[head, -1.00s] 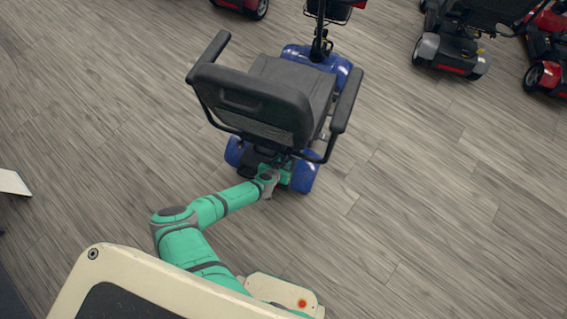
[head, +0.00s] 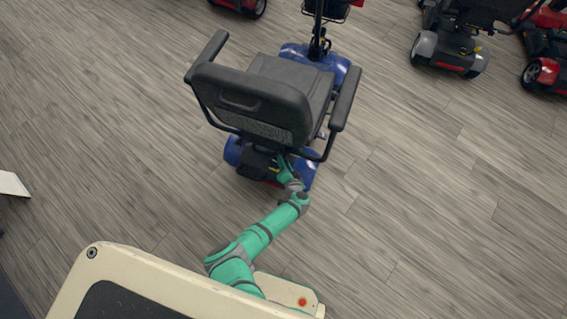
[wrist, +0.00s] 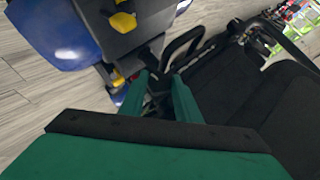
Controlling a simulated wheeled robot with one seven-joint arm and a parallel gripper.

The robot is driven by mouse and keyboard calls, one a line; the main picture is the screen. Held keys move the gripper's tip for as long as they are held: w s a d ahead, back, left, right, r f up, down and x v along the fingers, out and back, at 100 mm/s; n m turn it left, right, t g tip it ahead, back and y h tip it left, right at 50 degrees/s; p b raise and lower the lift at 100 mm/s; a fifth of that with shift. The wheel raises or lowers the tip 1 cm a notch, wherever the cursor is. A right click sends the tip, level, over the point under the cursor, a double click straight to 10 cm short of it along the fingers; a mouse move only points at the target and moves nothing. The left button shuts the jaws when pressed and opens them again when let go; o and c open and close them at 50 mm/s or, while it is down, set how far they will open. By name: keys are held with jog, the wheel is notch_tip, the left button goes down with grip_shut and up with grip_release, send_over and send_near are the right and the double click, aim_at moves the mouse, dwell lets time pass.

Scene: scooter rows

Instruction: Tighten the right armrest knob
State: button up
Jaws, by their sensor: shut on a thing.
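The blue scooter (head: 330,65) stands ahead with its dark seat (head: 255,100) seen from behind. Its right armrest (head: 344,100) is on the right side, with a bent tube running down under the seat back. My gripper (head: 282,158) reaches in low behind the seat, its tips partly hidden by the seat back and frame. In the wrist view my gripper's two green fingers (wrist: 160,82) are close together around a small dark part by the armrest tubing, seemingly the right armrest knob (wrist: 158,88). The knob is mostly hidden between the fingers.
In the wrist view the seat (wrist: 260,90) fills the right, and a blue fender (wrist: 50,35) and yellow levers (wrist: 122,22) are at the upper left. Other scooters (head: 450,50) stand at the back right. The floor right of the scooter is clear.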

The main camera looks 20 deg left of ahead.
jog(key=shift+d+f+m+t+y, duration=0.2)
jog(key=shift+m+t+y, duration=0.1)
jog(key=shift+m+y, duration=0.15)
jog(key=shift+w, duration=0.1)
jog(key=shift+d, duration=0.15)
jog(key=o, duration=1)
jog(key=shift+y, duration=0.25)
jog(key=shift+o, duration=0.2)
jog(key=shift+a, duration=0.25)
jog(key=shift+s+r, duration=0.15)
jog(key=shift+s, duration=0.05)
